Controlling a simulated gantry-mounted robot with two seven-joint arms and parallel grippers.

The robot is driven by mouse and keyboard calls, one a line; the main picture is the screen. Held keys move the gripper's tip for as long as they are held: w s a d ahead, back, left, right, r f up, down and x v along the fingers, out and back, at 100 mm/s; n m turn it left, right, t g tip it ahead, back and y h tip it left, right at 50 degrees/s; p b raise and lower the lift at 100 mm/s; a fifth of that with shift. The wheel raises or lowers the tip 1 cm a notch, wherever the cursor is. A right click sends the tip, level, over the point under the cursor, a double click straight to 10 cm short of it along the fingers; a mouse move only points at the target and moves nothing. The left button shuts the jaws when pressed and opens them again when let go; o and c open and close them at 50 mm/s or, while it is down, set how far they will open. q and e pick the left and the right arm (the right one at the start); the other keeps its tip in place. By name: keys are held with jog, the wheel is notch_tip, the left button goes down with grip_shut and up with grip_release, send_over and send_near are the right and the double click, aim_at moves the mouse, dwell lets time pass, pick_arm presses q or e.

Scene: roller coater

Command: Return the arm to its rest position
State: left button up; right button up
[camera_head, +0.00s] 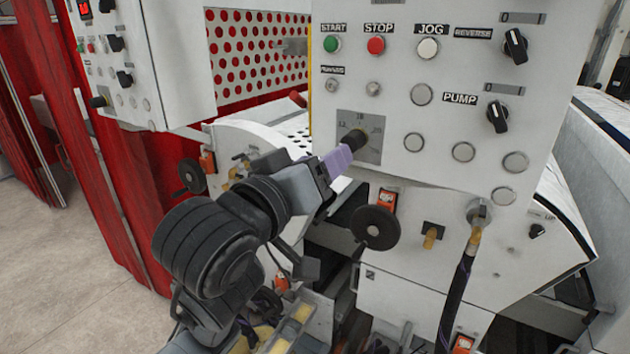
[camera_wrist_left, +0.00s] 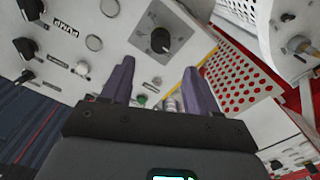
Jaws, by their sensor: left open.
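My left arm comes in from the lower left in the head view. Its gripper (camera_head: 338,162), with purple fingers, is in front of the white control panel (camera_head: 455,130), just beside the black dial knob (camera_head: 355,139). In the left wrist view the two purple fingers of this gripper (camera_wrist_left: 158,75) are spread apart with nothing between them. The dial knob (camera_wrist_left: 160,40) shows beyond the fingertips, on its grey scale plate, and looks free of the fingers. My right gripper is in neither view.
The panel carries a green START button (camera_head: 331,43), a red STOP button (camera_head: 376,45) and black switches, one marked PUMP (camera_head: 497,116). A black handwheel (camera_head: 375,228) sits below. A hose (camera_head: 455,300) hangs at the right. Open floor (camera_head: 80,270) lies at the left.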

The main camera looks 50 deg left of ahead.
pick_arm(q)
jog(key=shift+s+d, duration=0.15)
jog(key=shift+s, duration=0.25)
